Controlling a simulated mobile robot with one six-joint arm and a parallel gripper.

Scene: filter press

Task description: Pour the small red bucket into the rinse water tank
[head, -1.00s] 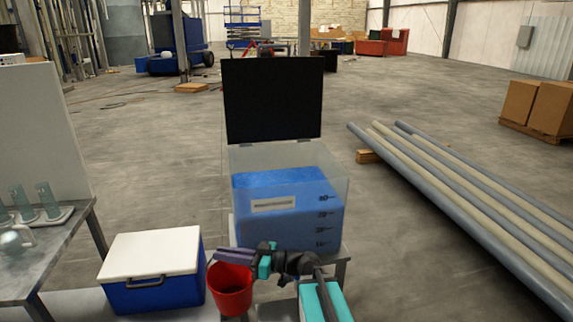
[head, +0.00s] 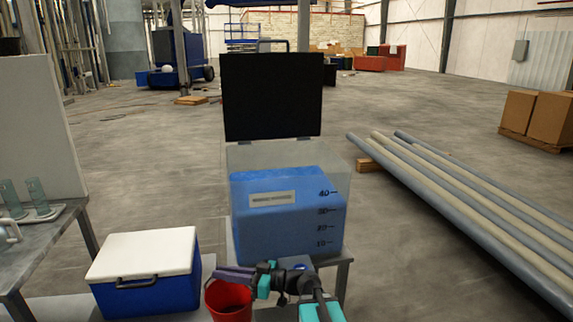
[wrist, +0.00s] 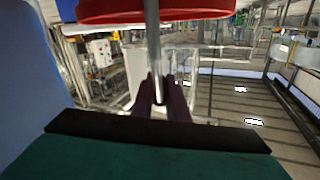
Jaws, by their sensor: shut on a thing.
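The rinse water tank (head: 288,225) is a clear box of blue water with level marks on its front, on a low metal stand. Its black lid (head: 272,97) stands open at the back. The small red bucket (head: 229,302) hangs about upright in front of the tank, left of its middle; its contents cannot be made out. My gripper (head: 237,275) is shut above the bucket's rim. In the wrist view the dark fingers (wrist: 161,95) close on the bucket's grey handle bar, with the red bucket (wrist: 150,10) at the top edge.
A blue cooler with a white lid (head: 146,250) stands left of the bucket. A metal bench (head: 60,235) with glass vessels is at far left. Long pipes (head: 465,205) lie on the floor at right. Floor behind the tank is open.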

